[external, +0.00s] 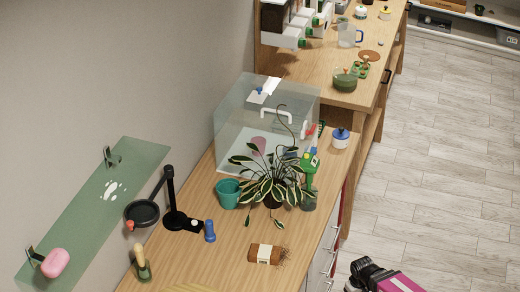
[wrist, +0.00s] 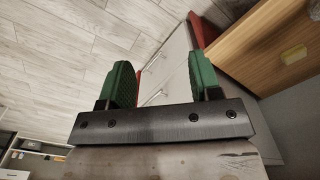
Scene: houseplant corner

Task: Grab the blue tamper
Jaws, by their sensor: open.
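The blue tamper (external: 209,231) appears as a small blue upright piece on the wooden counter in the external view, just right of the black stand's base. It does not show in the wrist view. My gripper (wrist: 155,82) is open and empty, its two green finger pads wide apart, with floor and grey drawer fronts behind them. In the external view my arm shows at the bottom right, off the counter's front side and well away from the tamper.
A black stand (external: 171,200) with a round pan is left of the tamper. A teal pot (external: 229,193) and a leafy plant (external: 270,178) stand behind it. A brown block (external: 265,253) lies to its right. A glass shelf (external: 95,212) hangs at left.

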